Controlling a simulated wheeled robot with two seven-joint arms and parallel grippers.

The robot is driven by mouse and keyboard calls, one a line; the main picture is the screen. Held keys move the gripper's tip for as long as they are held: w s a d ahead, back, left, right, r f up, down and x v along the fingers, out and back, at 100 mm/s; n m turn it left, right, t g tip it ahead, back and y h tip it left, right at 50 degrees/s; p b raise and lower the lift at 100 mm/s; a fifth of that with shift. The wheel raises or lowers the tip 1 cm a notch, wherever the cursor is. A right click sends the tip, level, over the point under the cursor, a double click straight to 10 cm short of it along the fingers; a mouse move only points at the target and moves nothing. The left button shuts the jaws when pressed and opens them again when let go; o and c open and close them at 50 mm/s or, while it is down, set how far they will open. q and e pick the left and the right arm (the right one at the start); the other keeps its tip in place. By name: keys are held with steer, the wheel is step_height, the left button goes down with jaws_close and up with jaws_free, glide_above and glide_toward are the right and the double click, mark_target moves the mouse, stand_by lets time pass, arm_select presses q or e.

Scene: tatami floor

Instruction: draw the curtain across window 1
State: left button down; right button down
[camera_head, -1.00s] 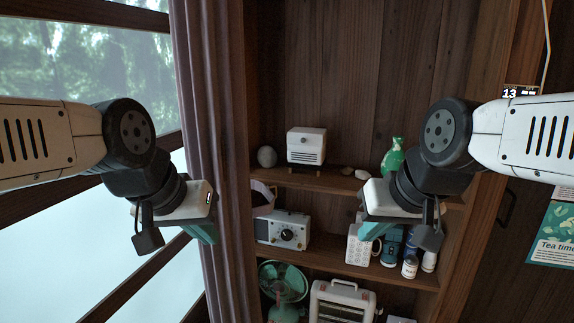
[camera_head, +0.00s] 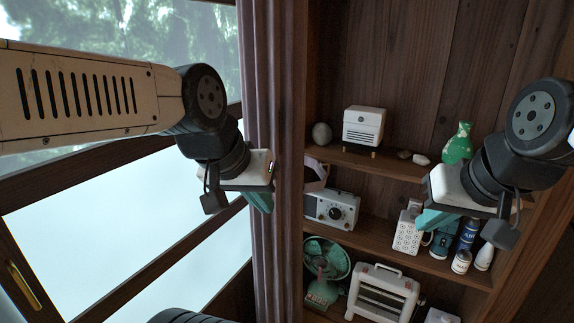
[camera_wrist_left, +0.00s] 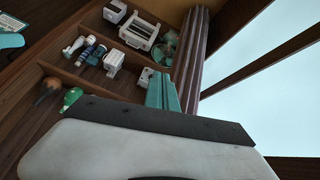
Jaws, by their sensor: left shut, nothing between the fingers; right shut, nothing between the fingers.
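The curtain (camera_head: 268,120) is a mauve-brown, pleated cloth gathered in a narrow upright bunch at the right side of the window (camera_head: 120,220). It also shows in the left wrist view (camera_wrist_left: 190,62). The window's panes are bare, with trees and pale light behind. My left gripper (camera_head: 262,202) is shut and empty, in front of the curtain's left edge in the head view; I cannot tell whether it touches. Its teal fingers show in the left wrist view (camera_wrist_left: 162,95). My right gripper (camera_head: 430,220) is shut and empty in front of the shelves.
Wooden shelves (camera_head: 400,262) right of the curtain hold a white box appliance (camera_head: 364,127), a radio (camera_head: 332,210), a green fan (camera_head: 325,262), a heater (camera_head: 383,292), a green vase (camera_head: 458,143) and several cans. A window handle (camera_head: 24,287) is at lower left.

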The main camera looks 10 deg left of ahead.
mark_target(279, 129)
arm_select(q)
steer(key=c, duration=2.2)
jaws_free()
